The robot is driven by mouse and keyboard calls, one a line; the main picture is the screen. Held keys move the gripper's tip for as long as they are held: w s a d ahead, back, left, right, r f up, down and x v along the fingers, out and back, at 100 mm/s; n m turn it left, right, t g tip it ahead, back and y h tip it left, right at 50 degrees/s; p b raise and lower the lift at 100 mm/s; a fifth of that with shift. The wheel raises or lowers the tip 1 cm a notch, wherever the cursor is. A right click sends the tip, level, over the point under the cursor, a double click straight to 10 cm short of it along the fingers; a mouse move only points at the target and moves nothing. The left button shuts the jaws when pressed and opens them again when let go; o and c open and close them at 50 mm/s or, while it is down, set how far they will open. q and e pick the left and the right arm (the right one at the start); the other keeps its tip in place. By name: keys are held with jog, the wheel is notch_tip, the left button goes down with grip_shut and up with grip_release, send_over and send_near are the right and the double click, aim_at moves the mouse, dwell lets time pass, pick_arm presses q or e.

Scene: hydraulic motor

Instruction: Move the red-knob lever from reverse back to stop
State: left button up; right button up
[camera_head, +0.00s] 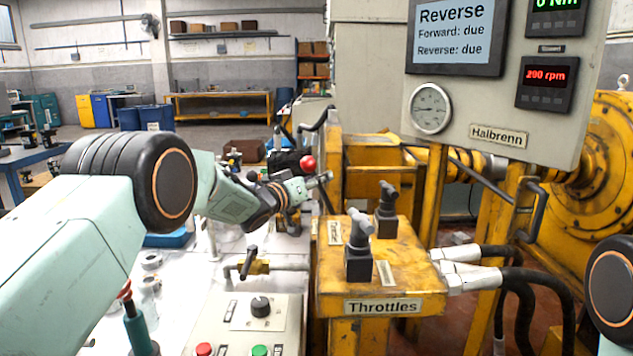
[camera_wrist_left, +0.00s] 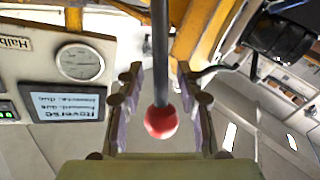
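The red-knob lever has a round red knob (camera_head: 308,163) on a dark rod, at the back of the yellow machine in the head view. In the left wrist view the red knob (camera_wrist_left: 161,121) and its rod lie between the two fingers. My left gripper (camera_head: 322,180) is at the lever, with its fingertips just below and right of the knob in the head view. It also shows in the left wrist view (camera_wrist_left: 160,95), open, with a gap visible on both sides of the knob. The lever's base is hidden behind my gripper. My right gripper is out of view.
The display (camera_head: 456,35) reads "Reverse", "Forward: due", "Reverse: due". The speed meter (camera_head: 545,77) reads 290 rpm. Two grey throttle levers stand on the yellow throttle box (camera_head: 340,285), close to my left gripper. A control box (camera_head: 250,325) with a knob and buttons sits in front.

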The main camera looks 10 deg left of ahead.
pick_arm(q)
jog(key=shift+c, duration=0.2)
jog(key=shift+a, duration=0.1)
jog(key=shift+c, duration=0.8)
grip_shut()
